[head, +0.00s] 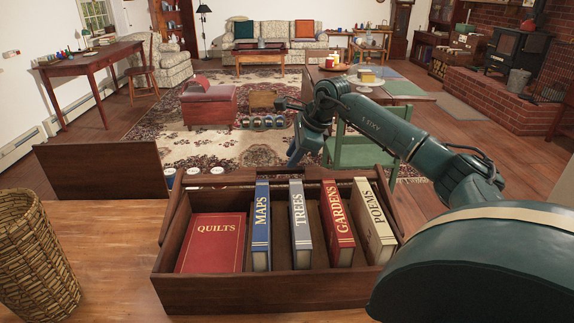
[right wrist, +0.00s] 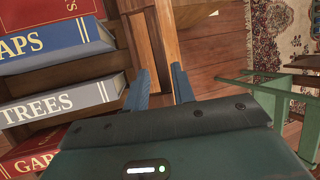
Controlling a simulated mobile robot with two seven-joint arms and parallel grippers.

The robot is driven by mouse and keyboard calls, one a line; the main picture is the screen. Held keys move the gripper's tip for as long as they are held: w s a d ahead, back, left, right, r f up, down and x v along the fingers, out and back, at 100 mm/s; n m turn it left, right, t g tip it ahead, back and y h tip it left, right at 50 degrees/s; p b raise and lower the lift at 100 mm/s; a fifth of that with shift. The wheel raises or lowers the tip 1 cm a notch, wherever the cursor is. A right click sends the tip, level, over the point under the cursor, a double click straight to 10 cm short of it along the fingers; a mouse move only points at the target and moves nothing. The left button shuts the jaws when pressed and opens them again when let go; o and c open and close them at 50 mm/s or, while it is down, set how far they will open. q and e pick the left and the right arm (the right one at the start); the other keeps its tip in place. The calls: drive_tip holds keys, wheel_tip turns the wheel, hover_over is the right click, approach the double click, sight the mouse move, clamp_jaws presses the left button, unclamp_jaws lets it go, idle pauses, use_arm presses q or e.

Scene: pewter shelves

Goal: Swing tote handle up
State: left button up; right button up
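The tote (head: 270,294) is a dark wooden open box on the table, holding several upright books and a red QUILTS book (head: 212,243) lying flat. A wooden bar (head: 240,178), seemingly its handle, lies low along the far side; sloping side pieces show at both ends. My right gripper (head: 293,162) reaches down at the far side of the tote, near the bar. In the right wrist view its two fingers (right wrist: 160,76) are apart, with wood of the tote's far edge (right wrist: 141,40) beyond and between them. I cannot tell contact. My left gripper is not in view.
A wicker basket (head: 35,255) stands at the left on the wooden table (head: 115,255). A dark board (head: 100,170) stands at the table's far left edge. A green chair (head: 358,152) is behind the tote. My right arm covers the right side.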

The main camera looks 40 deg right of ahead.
sight(285, 168)
drive_tip(key=shift+x, duration=2.1)
drive_tip(key=shift+c, duration=0.3)
clamp_jaws()
